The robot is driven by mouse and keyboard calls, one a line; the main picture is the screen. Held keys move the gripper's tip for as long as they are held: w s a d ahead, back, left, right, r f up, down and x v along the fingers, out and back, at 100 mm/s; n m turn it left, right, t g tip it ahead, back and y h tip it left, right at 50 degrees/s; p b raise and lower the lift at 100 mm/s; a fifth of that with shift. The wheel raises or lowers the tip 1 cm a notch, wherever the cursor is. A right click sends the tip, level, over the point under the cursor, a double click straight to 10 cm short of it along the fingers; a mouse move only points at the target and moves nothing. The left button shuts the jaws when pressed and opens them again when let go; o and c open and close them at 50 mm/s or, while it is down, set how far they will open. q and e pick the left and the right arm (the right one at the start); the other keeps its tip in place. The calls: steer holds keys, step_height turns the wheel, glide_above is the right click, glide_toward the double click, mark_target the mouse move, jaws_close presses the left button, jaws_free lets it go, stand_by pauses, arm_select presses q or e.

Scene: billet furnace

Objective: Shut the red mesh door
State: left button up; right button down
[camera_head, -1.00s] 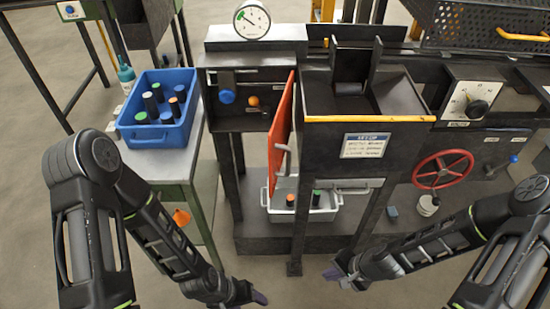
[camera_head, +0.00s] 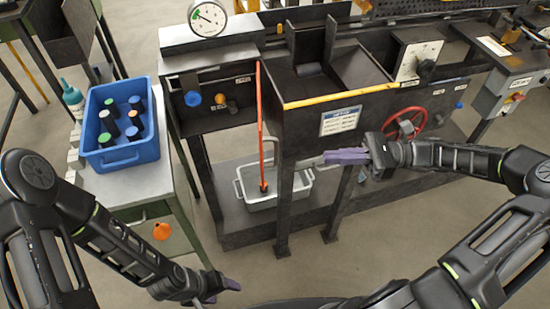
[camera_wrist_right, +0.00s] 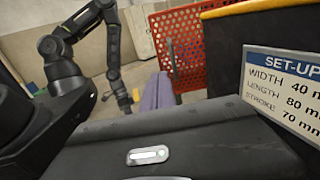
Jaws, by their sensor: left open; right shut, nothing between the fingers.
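The red mesh door (camera_head: 261,125) stands swung out from the dark machine and shows nearly edge-on in the head view. In the right wrist view its red perforated face (camera_wrist_right: 190,42) is at the top middle. My right gripper (camera_head: 345,157) is shut and empty, in front of the machine below the set-up label, to the right of the door. Its purple fingers (camera_wrist_right: 158,92) show in the right wrist view, with the mesh behind them; I cannot tell whether they touch it. My left gripper (camera_head: 232,286) is open and low at the front, away from the door.
A blue crate (camera_head: 128,155) of billets stands on the left bench. A red handwheel (camera_head: 410,118) is behind my right gripper. Floor in front is clear.

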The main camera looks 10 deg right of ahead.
steer(key=shift+a, duration=0.15)
steer(key=b, duration=0.1)
glide_toward(276, 160)
step_height(276, 160, up, 3)
steer(key=s+a, duration=0.2)
steer(key=a, duration=0.2)
steer(key=w+a+p, duration=0.1)
steer(key=a, duration=0.5)
steer(key=shift+w+a, duration=0.15)
steer(key=shift+w, duration=0.15)
